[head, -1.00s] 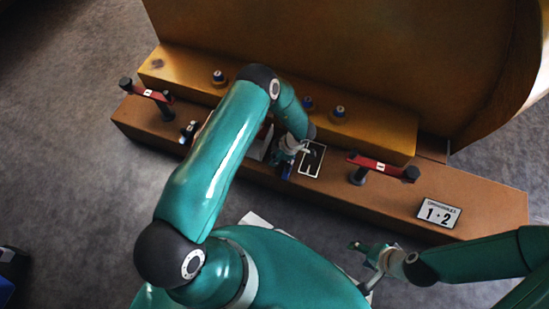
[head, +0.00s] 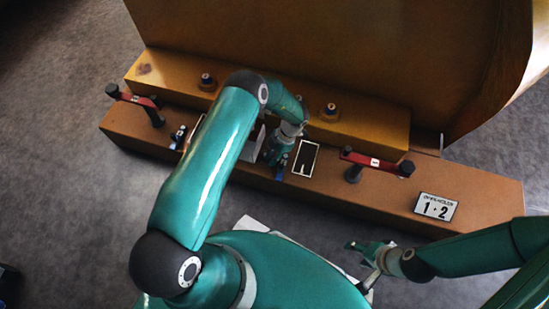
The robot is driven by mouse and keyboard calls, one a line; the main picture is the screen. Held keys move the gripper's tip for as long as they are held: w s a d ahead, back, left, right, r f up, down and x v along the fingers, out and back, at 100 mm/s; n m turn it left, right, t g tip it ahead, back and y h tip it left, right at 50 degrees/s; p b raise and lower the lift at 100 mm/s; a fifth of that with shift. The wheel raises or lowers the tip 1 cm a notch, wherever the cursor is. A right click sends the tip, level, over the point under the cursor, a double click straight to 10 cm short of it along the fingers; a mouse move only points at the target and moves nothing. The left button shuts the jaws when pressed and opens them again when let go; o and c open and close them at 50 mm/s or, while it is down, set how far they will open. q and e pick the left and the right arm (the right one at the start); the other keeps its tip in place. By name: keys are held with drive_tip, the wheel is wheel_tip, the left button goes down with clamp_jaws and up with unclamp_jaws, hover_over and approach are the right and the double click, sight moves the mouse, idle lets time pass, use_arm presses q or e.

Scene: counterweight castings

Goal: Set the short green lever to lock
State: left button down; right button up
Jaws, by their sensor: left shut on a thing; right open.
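My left gripper (head: 278,160) is shut at the brown ledge, just left of a black, white-edged plate (head: 304,158). What its jaws hold is mostly hidden by the gripper and wrist; by its place it is the short green lever, but I cannot make out its green or its exact position. My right gripper (head: 357,246) is open and empty, low over the floor in front of the ledge, well away from the levers.
Red-handled levers stand at the ledge's left (head: 135,99) and right (head: 374,162). A white "1 - 2" sign (head: 436,207) lies at the right. Blue-topped knobs (head: 329,111) sit on the upper yellow step (head: 378,127). Grey floor lies in front.

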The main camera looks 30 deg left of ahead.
use_arm(q)
drive_tip(key=shift+w+a+r, duration=0.1)
drive_tip(key=shift+w, duration=0.25)
drive_tip(key=c, duration=1.1)
unclamp_jaws()
drive_tip(key=shift+o, duration=0.2)
drive_tip(key=shift+s, duration=0.15)
drive_tip(key=v, duration=0.7)
drive_tip(key=shift+r, duration=0.4)
